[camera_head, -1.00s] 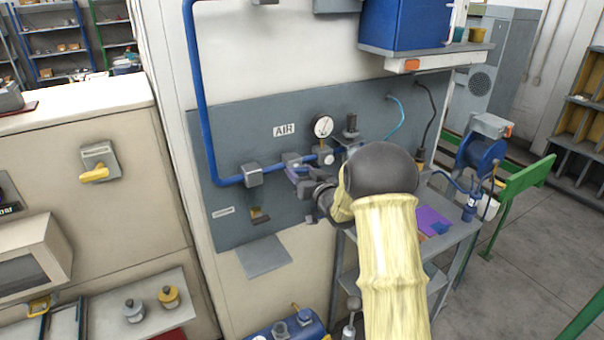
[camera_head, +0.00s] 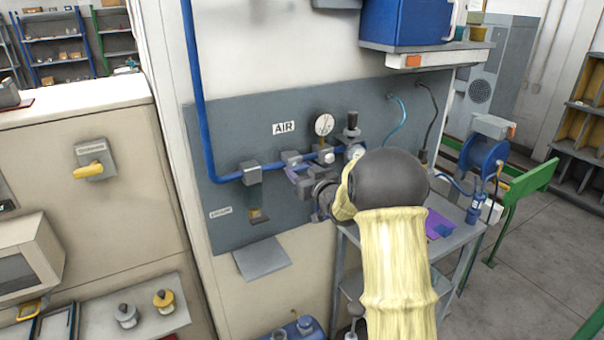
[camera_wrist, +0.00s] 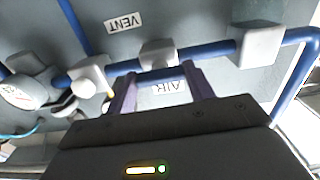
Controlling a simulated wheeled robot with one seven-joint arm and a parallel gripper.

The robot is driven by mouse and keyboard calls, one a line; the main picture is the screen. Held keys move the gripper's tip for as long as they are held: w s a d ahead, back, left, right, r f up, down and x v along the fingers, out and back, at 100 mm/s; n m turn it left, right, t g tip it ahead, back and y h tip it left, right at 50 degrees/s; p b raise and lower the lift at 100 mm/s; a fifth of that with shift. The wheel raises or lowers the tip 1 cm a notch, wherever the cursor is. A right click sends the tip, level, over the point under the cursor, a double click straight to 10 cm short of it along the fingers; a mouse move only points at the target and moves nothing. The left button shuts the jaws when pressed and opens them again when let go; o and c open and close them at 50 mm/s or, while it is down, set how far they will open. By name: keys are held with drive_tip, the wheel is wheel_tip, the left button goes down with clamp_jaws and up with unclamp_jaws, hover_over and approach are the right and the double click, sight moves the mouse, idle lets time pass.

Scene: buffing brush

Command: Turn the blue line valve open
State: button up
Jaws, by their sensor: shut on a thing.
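The blue air line (camera_head: 225,178) runs across the grey wall panel, with a grey valve block (camera_head: 291,158) on it beside a round gauge (camera_head: 324,124). The block also shows in the wrist view (camera_wrist: 158,53). My gripper (camera_head: 297,173) is at the line just below this block. In the wrist view its two purple fingers (camera_wrist: 160,72) stand either side of a blue valve handle (camera_wrist: 160,79) and are shut on it. My forearm and wrist hide part of the panel to the right in the head view. The exact angle of the handle is hard to read.
A second grey block (camera_head: 251,172) sits on the line to the left. A grey plate (camera_head: 262,258) juts out below the panel. A grey cart (camera_head: 462,237) stands to the right, below a shelf (camera_head: 420,57). A yellow-handled switch (camera_head: 90,171) is on the left cabinet.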

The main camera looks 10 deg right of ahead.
drive_tip(key=o, duration=1)
drive_tip(key=shift+s, duration=0.1)
drive_tip(key=b+v, duration=0.5)
drive_tip(key=v, duration=1.2)
drive_tip(key=shift+s+r, duration=0.1)
